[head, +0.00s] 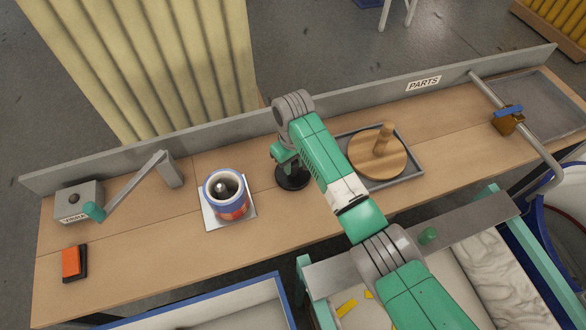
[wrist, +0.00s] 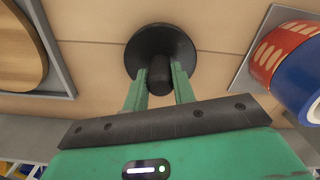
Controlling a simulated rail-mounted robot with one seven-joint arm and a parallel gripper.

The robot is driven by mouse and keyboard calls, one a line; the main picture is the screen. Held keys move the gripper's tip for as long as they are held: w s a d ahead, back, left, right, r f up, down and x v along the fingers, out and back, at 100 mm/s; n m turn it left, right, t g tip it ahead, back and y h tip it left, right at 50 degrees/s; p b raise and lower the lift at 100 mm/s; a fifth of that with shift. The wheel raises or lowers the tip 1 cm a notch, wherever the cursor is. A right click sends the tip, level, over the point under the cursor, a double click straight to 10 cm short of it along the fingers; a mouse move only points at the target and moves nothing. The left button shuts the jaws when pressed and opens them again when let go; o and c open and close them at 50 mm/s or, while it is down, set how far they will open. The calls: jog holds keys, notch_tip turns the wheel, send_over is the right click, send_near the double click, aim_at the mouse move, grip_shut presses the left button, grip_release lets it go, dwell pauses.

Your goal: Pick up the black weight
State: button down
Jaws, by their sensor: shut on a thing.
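The black weight (wrist: 158,42) is a dark round disc with a cylindrical knob, seen at the top middle of the wrist view. My gripper (wrist: 160,82) has its two green fingers on either side of the knob and is shut on it. In the head view the weight (head: 292,180) shows as a black disc on or just above the wooden bench, below my gripper (head: 287,163). My arm covers part of it there. Whether the disc touches the bench is hard to tell.
A wooden disc with a peg (head: 378,154) sits in a grey tray (head: 416,170) to the right. A crank (head: 130,190) and an orange block (head: 73,263) are at the far left. A grey rear wall (head: 230,130) bounds the bench.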

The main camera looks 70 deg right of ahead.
jog(key=shift+r, duration=0.15)
jog(key=shift+w+r, duration=0.1)
jog(key=shift+r, duration=1.2)
jog(key=s+a+r+p, duration=0.1)
jog(key=s+a+p, duration=0.1)
jog(key=a, duration=0.5)
jog(key=s+a+r+p, duration=0.1)
jog(key=s+a+p, duration=0.2)
jog(key=a, duration=0.5)
jog(key=shift+s, duration=0.3)
jog(key=shift+r, duration=0.1)
